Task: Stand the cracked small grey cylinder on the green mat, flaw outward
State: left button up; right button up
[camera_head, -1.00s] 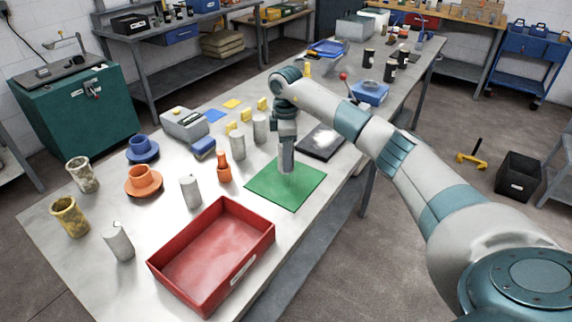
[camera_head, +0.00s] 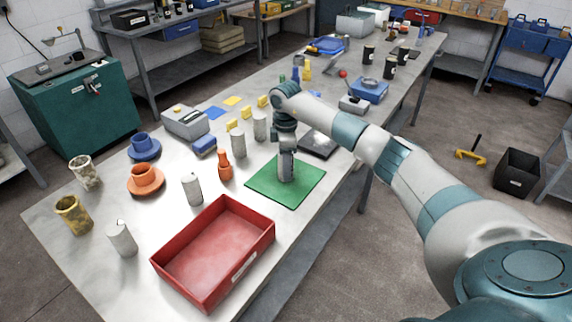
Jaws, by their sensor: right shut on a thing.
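The green mat (camera_head: 262,187) lies flat on the table, behind the red tray. My right gripper (camera_head: 286,168) points straight down over the middle of the mat, shut on a small grey cylinder (camera_head: 286,178). The cylinder is upright, mostly hidden by the fingers, with its lower end at or very close to the mat; I cannot tell whether it touches. No crack can be made out on it. Other grey cylinders stand left of the mat: one (camera_head: 192,189), one (camera_head: 239,145), one (camera_head: 260,126), and one with a dark mark near its top (camera_head: 122,238). My left gripper is not in view.
The red tray (camera_head: 213,252) is empty at the table's front. An orange bottle-like part (camera_head: 225,166) stands left of the mat. Orange (camera_head: 146,178) and blue (camera_head: 144,147) flanged parts stand farther left.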

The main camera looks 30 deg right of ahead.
jog(key=o, duration=1.4)
jog(key=shift+f, duration=0.1)
jog(key=shift+r, duration=0.2)
notch_tip(320, 180, up, 11)
jog(key=b, duration=0.3)
jog(key=shift+f, duration=0.2)
jog(key=shift+r, duration=0.65)
